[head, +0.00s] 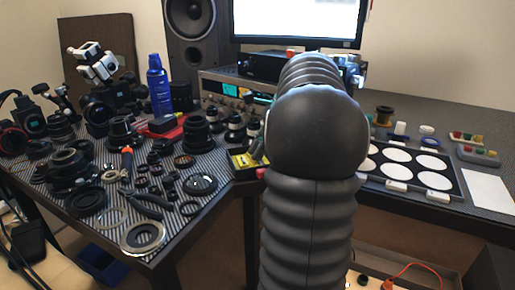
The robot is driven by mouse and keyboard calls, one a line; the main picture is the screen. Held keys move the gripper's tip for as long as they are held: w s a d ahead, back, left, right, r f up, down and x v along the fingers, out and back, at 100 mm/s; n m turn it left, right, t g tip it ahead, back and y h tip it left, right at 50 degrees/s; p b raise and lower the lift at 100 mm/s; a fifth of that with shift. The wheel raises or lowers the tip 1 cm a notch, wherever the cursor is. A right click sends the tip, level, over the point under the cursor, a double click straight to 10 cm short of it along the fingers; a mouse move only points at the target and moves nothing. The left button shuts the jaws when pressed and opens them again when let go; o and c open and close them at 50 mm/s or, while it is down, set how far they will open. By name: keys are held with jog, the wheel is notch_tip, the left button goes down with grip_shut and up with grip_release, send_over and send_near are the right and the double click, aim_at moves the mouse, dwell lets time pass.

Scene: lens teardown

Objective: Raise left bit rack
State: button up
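Two small grey trays holding coloured pieces stand at the right on the desk. They look like bit racks, but they are too small to be sure. The farther tray (453,136) sits slightly to the left, and the nearer tray (462,150) sits slightly to the right. Both rest flat on the dark desktop, and nothing touches them from above. My dark ribbed arm fills the middle of the head view, left of the trays. My gripper is not visible, so its position and what it holds cannot be seen.
A black panel with white discs (430,163) lies left of the trays, and a white sheet (489,191) lies in front of them. A brown-gold spool (384,115) stands behind the panel. Lens parts crowd the left table (172,238). A monitor (300,22) stands at the back.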

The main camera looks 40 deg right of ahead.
jog(key=shift+o, duration=1.2)
jog(key=shift+r, duration=0.1)
jog(key=v, duration=1.2)
